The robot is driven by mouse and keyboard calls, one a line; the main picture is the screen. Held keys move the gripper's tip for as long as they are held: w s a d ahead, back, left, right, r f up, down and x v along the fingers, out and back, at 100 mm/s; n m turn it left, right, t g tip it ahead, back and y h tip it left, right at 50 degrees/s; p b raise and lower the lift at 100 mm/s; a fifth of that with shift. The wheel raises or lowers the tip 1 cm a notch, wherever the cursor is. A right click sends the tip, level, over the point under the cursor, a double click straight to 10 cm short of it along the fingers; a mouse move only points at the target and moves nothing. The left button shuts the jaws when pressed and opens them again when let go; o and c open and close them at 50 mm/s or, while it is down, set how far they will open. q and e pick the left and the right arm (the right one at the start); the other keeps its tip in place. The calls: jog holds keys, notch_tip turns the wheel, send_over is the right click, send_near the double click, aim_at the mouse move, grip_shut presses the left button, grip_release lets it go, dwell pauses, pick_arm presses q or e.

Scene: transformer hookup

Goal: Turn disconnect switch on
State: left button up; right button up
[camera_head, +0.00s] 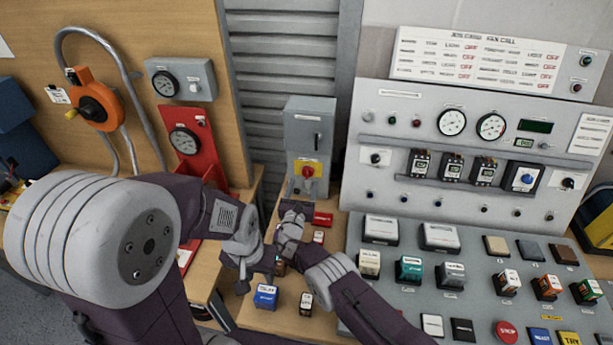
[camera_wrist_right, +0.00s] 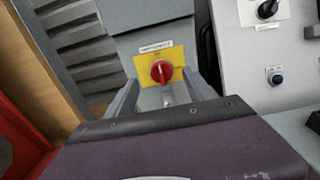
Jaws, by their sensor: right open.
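The disconnect switch is a grey box (camera_head: 309,135) with a red rotary knob (camera_head: 307,171) on a yellow plate, standing between the orange reel and the control panel. In the right wrist view the red knob (camera_wrist_right: 161,71) sits ahead, between and slightly beyond the fingers. The knob's handle points roughly upright there. My right gripper (camera_head: 295,207) is just below and in front of the knob; its fingers (camera_wrist_right: 163,93) are apart and nothing shows between them. My left gripper (camera_head: 244,272) hangs lower left, over the bench edge, apart from the switch; its fingertips are unclear.
The control panel (camera_head: 452,120) with gauges and the sloped button desk (camera_head: 390,285) stand to the right. A red gauge stand (camera_head: 189,146) and an orange reel (camera_head: 97,103) are at left. Small blocks, including a blue one (camera_head: 265,297), lie on the wooden bench near my grippers.

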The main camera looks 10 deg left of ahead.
aim_at(307, 173)
pick_arm(q)
notch_tip(307, 173, down, 11)
jog(key=b, duration=0.9)
jog(key=shift+r+b, duration=0.15)
jog(key=shift+b, duration=0.2)
pick_arm(e)
jog(key=w, duration=0.6)
jog(key=shift+w+f, duration=0.2)
jog(key=shift+f, duration=0.15)
pick_arm(q)
jog(key=shift+f, duration=0.25)
pick_arm(e)
jog(key=shift+w+r, duration=0.15)
jog(key=shift+r, duration=0.2)
jog(key=c, duration=1.4)
pick_arm(q)
jog(key=shift+r, duration=0.1)
pick_arm(e)
jog(key=shift+o, duration=0.2)
